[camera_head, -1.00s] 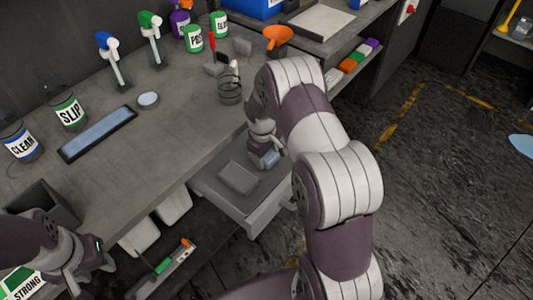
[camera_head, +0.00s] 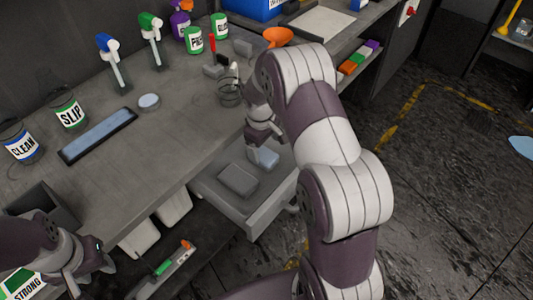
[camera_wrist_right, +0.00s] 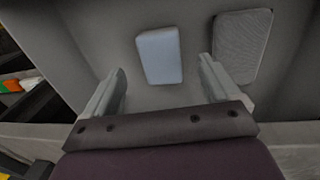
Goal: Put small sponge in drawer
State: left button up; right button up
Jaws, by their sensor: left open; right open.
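The small sponge, a pale blue block (camera_wrist_right: 160,55), lies in the open drawer (camera_head: 240,208). It also shows in the head view (camera_head: 266,157), just below my right gripper (camera_head: 262,143). In the right wrist view my right gripper (camera_wrist_right: 162,88) is open, its two fingers apart and empty, with the blue block beyond and between them, not gripped. A larger grey block (camera_head: 238,180) lies beside it in the drawer; the right wrist view shows it too (camera_wrist_right: 243,46). My left gripper (camera_head: 92,270) is open at the lower left, away from the drawer.
The workbench (camera_head: 150,140) above the drawer holds labelled bottles, spray bottles, a blue tray (camera_head: 98,135), a wire holder (camera_head: 229,92) and an orange funnel (camera_head: 278,37). A bin (camera_head: 45,203) stands near my left arm. Open floor lies to the right.

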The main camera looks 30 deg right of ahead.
aim_at(264, 160)
notch_tip(264, 160, up, 5)
jog(key=s+a+r+m, duration=0.1)
jog(key=s+a, duration=0.2)
jog(key=s, duration=0.3)
jog(key=s+a+r+m+y, duration=0.1)
jog(key=s+a, duration=0.3)
jog(key=s, duration=0.2)
jog(key=s+a+r+m+t, duration=0.1)
jog(key=s+a+m, duration=0.1)
jog(key=s, duration=0.4)
jog(key=shift+s+a+r, duration=0.15)
jog(key=shift+a+r, duration=0.25)
jog(key=shift+a, duration=0.25)
jog(key=shift+f, duration=0.15)
